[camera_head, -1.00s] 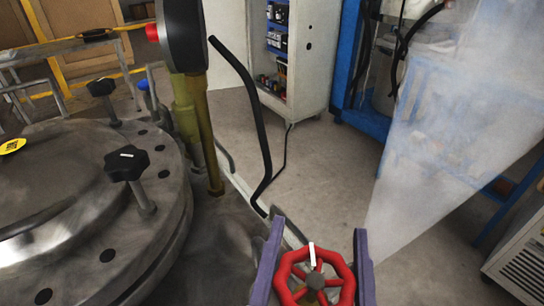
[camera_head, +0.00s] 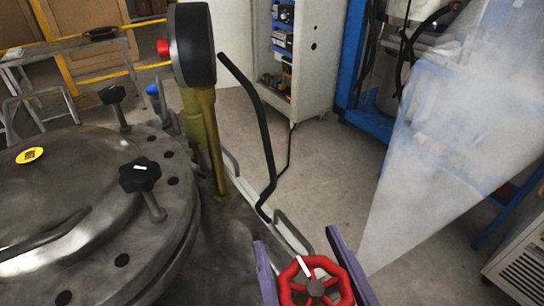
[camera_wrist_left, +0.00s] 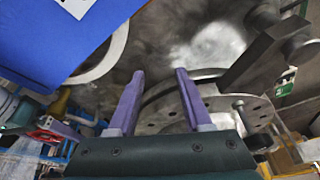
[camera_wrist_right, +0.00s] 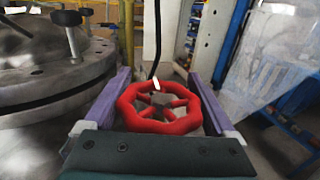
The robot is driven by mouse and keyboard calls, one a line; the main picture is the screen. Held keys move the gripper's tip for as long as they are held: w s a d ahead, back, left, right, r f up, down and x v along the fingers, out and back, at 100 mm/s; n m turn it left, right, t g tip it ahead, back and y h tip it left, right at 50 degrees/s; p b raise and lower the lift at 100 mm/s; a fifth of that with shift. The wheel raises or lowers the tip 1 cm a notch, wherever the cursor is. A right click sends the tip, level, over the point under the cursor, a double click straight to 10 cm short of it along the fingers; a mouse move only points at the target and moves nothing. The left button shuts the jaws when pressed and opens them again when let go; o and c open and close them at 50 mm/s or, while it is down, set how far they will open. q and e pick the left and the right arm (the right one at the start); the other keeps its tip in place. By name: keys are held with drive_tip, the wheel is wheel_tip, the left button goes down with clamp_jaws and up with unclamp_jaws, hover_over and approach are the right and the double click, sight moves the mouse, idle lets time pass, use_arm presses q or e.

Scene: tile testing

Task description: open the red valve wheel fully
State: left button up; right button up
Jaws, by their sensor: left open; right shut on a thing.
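The red valve wheel (camera_head: 343,284) is at the bottom of the head view, with a grey hub and a white mark on its far rim, left of centre. My right gripper (camera_head: 297,238) has its two purple fingers on opposite sides of the wheel and is shut on it. The right wrist view shows the wheel (camera_wrist_right: 165,126) between the fingers (camera_wrist_right: 159,73), its white mark at the far side. My left gripper (camera_wrist_left: 160,72) is open and empty in the left wrist view, in front of a grey metal surface. It is not visible in the head view.
A round metal vessel lid (camera_head: 75,190) with black knobs (camera_head: 140,175) fills the left. A gauge (camera_head: 192,45) on a yellow-green post (camera_head: 200,120) and a black bent bar (camera_head: 262,130) stand beyond the wheel. Whitish vapour (camera_head: 440,150) spreads at right. The floor (camera_head: 325,175) behind is clear.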

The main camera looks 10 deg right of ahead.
drive_tip(key=n+y, duration=0.1)
drive_tip(key=y, duration=0.1)
drive_tip(key=n+y, duration=0.1)
drive_tip(key=y, duration=0.1)
drive_tip(key=shift+a+n+b, duration=0.3)
drive_tip(key=shift+a+n, duration=0.1)
drive_tip(key=shift+s+a+n+g+y+b, duration=0.15)
drive_tip(key=shift+n+g+y+b, duration=0.2)
drive_tip(key=shift+y, duration=0.35)
drive_tip(key=shift+a+n+g+y+b, duration=0.15)
drive_tip(key=shift+n+g+y, duration=0.15)
drive_tip(key=shift+n+y, duration=0.3)
drive_tip(key=shift+s+a+n+g+y+b, duration=0.15)
drive_tip(key=shift+n+g+y+b, duration=0.15)
drive_tip(key=shift+y, duration=0.5)
drive_tip(key=shift+w+r+n+y, duration=0.1)
drive_tip(key=shift+n+y, duration=0.15)
drive_tip(key=shift+y, duration=0.05)
drive_tip(key=o, duration=1)
drive_tip(key=shift+o, duration=0.2)
